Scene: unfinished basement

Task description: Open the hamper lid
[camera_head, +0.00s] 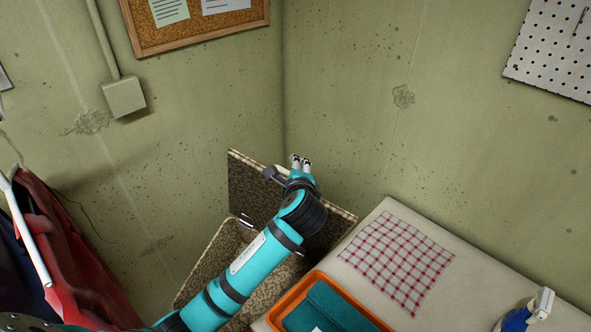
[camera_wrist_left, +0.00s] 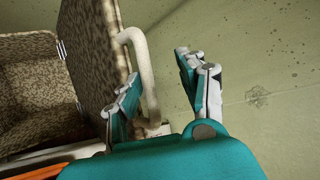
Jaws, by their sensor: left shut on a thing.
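The hamper (camera_head: 203,262) is a speckled woven box by the wall corner, and its inside shows. Its lid (camera_head: 243,187) stands raised, near upright, with the inner face towards me. Part of the lid is hidden behind my left arm. In the left wrist view the lid (camera_wrist_left: 92,50) has a pale looped handle (camera_wrist_left: 150,75) on its outer face. My left gripper (camera_head: 301,162) is at the lid's upper edge. My right gripper is not in view.
A white table (camera_head: 465,272) stands to the right with a red checked cloth (camera_head: 398,260). An orange tray (camera_head: 277,318) holding folded teal cloth (camera_head: 325,312) is close to the hamper. A blue and white bottle (camera_head: 520,316) is at bottom right. Red clothing (camera_head: 65,245) hangs at left. Walls stand close behind the lid.

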